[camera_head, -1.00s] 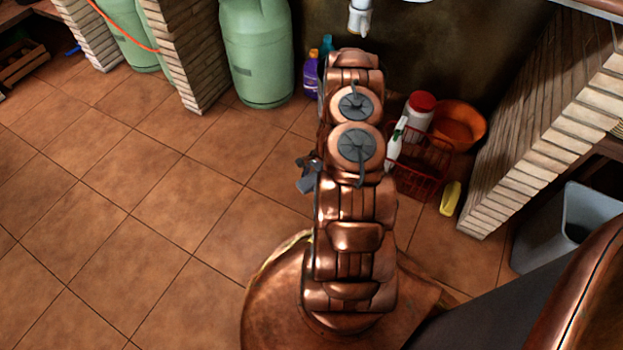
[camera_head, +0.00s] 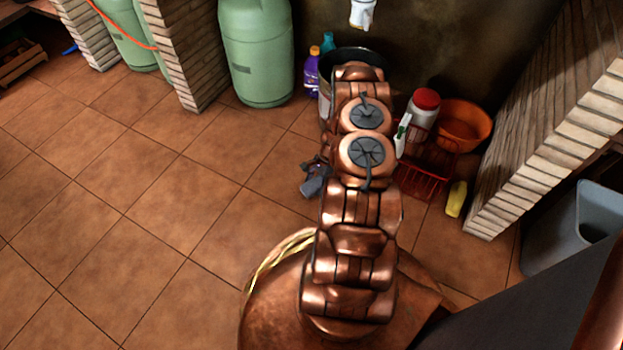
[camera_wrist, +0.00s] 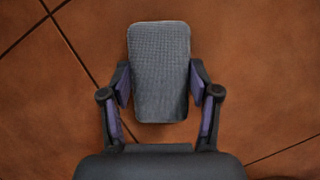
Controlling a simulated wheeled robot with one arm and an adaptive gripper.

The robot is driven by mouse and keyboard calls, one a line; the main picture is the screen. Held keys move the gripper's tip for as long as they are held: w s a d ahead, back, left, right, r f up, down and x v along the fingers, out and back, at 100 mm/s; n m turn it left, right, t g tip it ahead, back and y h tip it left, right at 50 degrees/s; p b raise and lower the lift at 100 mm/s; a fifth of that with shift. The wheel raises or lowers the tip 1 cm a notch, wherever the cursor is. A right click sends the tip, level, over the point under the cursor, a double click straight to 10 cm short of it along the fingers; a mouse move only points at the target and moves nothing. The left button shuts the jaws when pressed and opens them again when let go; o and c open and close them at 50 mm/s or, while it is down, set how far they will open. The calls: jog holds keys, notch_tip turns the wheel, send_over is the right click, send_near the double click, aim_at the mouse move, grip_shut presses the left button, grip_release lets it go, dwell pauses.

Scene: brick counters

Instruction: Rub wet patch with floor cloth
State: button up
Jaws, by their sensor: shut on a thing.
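In the wrist view, my gripper (camera_wrist: 160,88) is shut on the floor cloth (camera_wrist: 160,50), a grey, textured, rounded rectangle held between the two purple-padded fingers. Brown floor tiles lie behind it. I cannot tell whether the cloth touches the floor. In the head view, my copper-coloured arm hides most of the gripper. A small dark and grey part shows left of the arm, and I cannot tell whether it is gripper or cloth. I cannot make out a wet patch in either view; the arm may hide it.
A red basket (camera_head: 427,180), orange basin (camera_head: 463,124) and yellow item (camera_head: 456,199) lie right of my arm. A grey bin (camera_head: 568,235) is at right.

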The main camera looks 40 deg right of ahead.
jog(key=shift+w+d+b, duration=0.15)
jog(key=shift+d+b, duration=0.3)
jog(key=shift+d, duration=0.25)
jog(key=shift+d+r+b, duration=0.1)
jog(key=shift+d+b, duration=0.1)
jog(key=shift+b, duration=0.25)
jog(key=shift+a+r+p, duration=0.15)
jog(key=shift+a+p, duration=0.2)
jog(key=shift+p, duration=0.2)
jog(key=shift+a+f+p, duration=0.45)
jog(key=shift+a+f, duration=0.1)
jog(key=shift+a, duration=0.1)
jog(key=shift+s+a+r+p, duration=0.1)
jog(key=shift+s+a+p, duration=0.15)
jog(key=shift+a+p, duration=0.35)
jog(key=shift+s+a+r+p, duration=0.1)
jog(key=shift+s+a+p, duration=0.15)
jog(key=shift+a+p, duration=0.3)
jog(key=shift+d+r+p, duration=0.1)
jog(key=shift+r+p, duration=1.4)
jog(key=shift+r, duration=2.2)
